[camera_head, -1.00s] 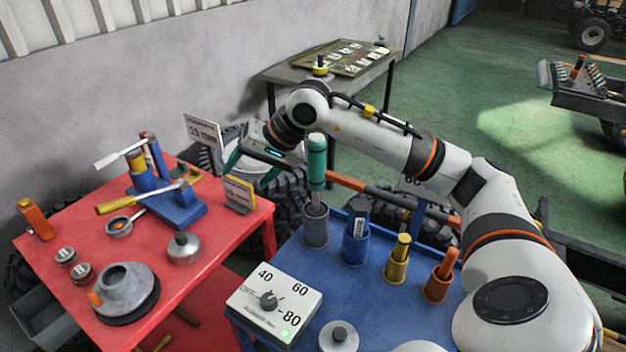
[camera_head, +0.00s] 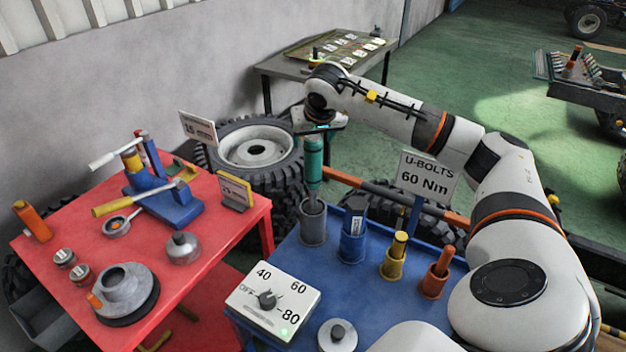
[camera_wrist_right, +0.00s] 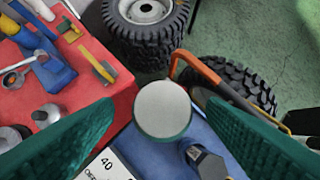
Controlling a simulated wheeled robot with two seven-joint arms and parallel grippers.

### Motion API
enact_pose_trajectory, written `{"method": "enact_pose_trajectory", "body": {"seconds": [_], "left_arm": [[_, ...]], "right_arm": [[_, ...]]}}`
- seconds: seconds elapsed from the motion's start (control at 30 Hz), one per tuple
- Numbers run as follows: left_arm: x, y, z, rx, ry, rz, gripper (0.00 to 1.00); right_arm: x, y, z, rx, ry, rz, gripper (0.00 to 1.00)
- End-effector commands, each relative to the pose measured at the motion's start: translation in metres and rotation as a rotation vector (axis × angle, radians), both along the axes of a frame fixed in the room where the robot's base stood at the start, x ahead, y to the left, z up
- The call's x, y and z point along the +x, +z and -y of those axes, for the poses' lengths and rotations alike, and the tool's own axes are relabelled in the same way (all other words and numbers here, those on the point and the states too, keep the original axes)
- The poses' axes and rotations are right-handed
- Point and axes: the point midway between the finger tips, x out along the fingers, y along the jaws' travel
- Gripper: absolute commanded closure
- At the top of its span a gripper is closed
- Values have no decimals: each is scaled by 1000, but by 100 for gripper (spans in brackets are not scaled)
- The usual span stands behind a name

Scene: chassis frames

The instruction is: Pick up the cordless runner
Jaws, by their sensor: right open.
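A tall teal-bodied tool (camera_head: 313,160), which I take to be the cordless runner, stands upright in a grey holder (camera_head: 313,228) on the blue table. My right gripper (camera_head: 319,128) is at its upper end. In the right wrist view the tool's pale round top (camera_wrist_right: 162,106) sits between the two spread green fingers of the right gripper (camera_wrist_right: 160,115), with gaps on both sides. The tool's lower end is hidden in the holder. My left gripper is not in view.
On the blue table (camera_head: 335,288), blue (camera_head: 352,248), yellow (camera_head: 392,268) and orange (camera_head: 432,287) holders with tools stand to the right. A dial box (camera_head: 272,300) is in front. A U-bolts sign (camera_head: 428,176) stands behind. The red table (camera_head: 215,225) is at left.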

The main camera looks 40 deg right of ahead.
Motion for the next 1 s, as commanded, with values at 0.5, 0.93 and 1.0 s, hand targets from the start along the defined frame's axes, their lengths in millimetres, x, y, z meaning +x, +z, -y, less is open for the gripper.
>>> {"method": "enact_pose_trajectory", "body": {"seconds": [0.5,0.93,1.0], "left_arm": [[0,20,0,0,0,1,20],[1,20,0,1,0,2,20],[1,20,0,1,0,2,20]], "right_arm": [[18,-37,12,0,2,-1,34],[18,-36,12,1,1,-1,98],[17,-36,12,1,1,-1,100]]}}
